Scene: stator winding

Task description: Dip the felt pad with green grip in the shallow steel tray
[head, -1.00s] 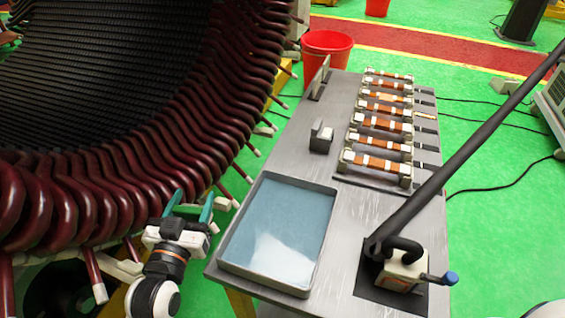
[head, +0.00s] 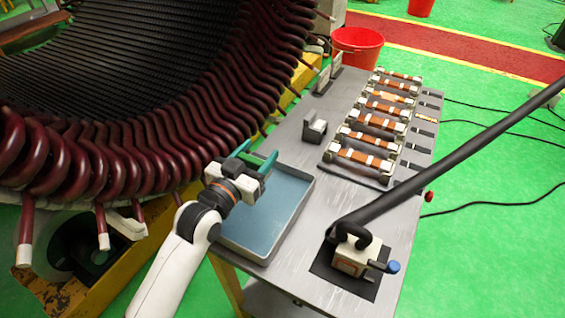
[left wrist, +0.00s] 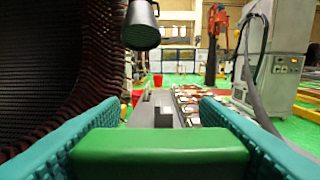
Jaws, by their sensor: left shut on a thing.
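The tray holds blue-grey liquid and sits on the near-left of the grey table. In the left wrist view, the left gripper's teal fingers (left wrist: 160,140) are shut on a green grip (left wrist: 160,152). The felt pad itself cannot be seen in either view. The gripper hides part of the tray's far-left rim. My right gripper is not in view.
Large stator coils (head: 90,150) fill the left side, close to my left arm. A row of copper-wrapped pieces (head: 370,130) lies on the table (head: 320,165) behind the tray. A red bucket (head: 358,45) stands behind.

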